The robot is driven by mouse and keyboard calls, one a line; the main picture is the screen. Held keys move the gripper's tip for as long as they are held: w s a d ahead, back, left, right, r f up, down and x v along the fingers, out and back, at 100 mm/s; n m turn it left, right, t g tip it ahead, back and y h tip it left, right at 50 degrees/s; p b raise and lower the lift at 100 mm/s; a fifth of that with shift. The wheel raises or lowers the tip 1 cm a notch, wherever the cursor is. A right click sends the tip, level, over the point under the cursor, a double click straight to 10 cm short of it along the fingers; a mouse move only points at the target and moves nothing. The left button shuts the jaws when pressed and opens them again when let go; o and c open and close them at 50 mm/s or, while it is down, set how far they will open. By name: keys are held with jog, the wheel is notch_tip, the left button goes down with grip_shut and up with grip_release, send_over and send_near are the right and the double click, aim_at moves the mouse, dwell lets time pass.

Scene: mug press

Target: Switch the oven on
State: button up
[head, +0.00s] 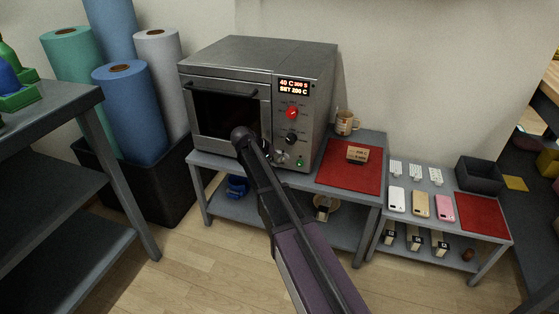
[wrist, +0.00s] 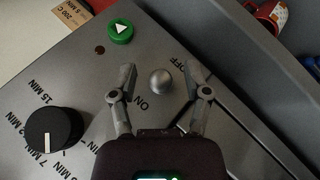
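The grey oven (head: 228,62) stands on a metal table with its door shut. Its lit display (head: 294,87) reads about 40 C, 300 S, SET 200 C. In the wrist view, a silver ball-ended switch (wrist: 160,82) sits between the ON and OFF labels; which side it leans to I cannot tell. My gripper (wrist: 159,70) is open, with one finger on each side of the ball and gaps visible. In the head view my arm covers part of the oven's lower front, and my fingers are hard to make out there.
A green start button (wrist: 120,31) and a black timer knob (wrist: 54,131) are near the switch. A red knob (head: 292,113) is higher on the panel. Right of the oven are a red mat (head: 350,180), a small cardboard box (head: 357,154) and a mug (head: 344,124).

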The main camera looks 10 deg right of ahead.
jog(key=shift+f, duration=0.15)
jog(key=t+b, duration=0.1)
jog(key=f+h+b, duration=0.1)
jog(key=b, duration=0.1)
jog(key=shift+s+a+m+t+b, duration=0.1)
jog(key=shift+s+m+t+b, duration=0.05)
jog(key=shift+m+t+b, duration=0.2)
jog(key=m+t+h+b, duration=0.1)
jog(key=b, duration=0.2)
jog(key=f+t+h+b, duration=0.1)
jog(key=t+h+b, duration=0.1)
jog(key=b, duration=0.1)
jog(key=shift+m, duration=0.35)
jog(key=r+p+v, duration=0.1)
jog(key=p+v, duration=0.4)
jog(key=v, duration=0.9)
jog(key=s+d+r+g+y+p, duration=0.2)
jog(key=s+d+r+p, duration=0.2)
jog(key=r+p, duration=0.3)
jog(key=s+d+r+n+g+y+p, duration=0.1)
jog(key=s+d+r+y+p, duration=0.2)
jog(key=r+p, duration=0.4)
jog(key=s+d+r+n+g+y+p, duration=0.1)
jog(key=s+d+r+p, duration=0.4)
jog(key=p, duration=1.3)
jog(key=shift+s+r+g+y, duration=0.85)
jog(key=shift+s+r+y, duration=0.05)
jog(key=shift+s+y, duration=0.1)
jog(key=shift+s, duration=0.1)
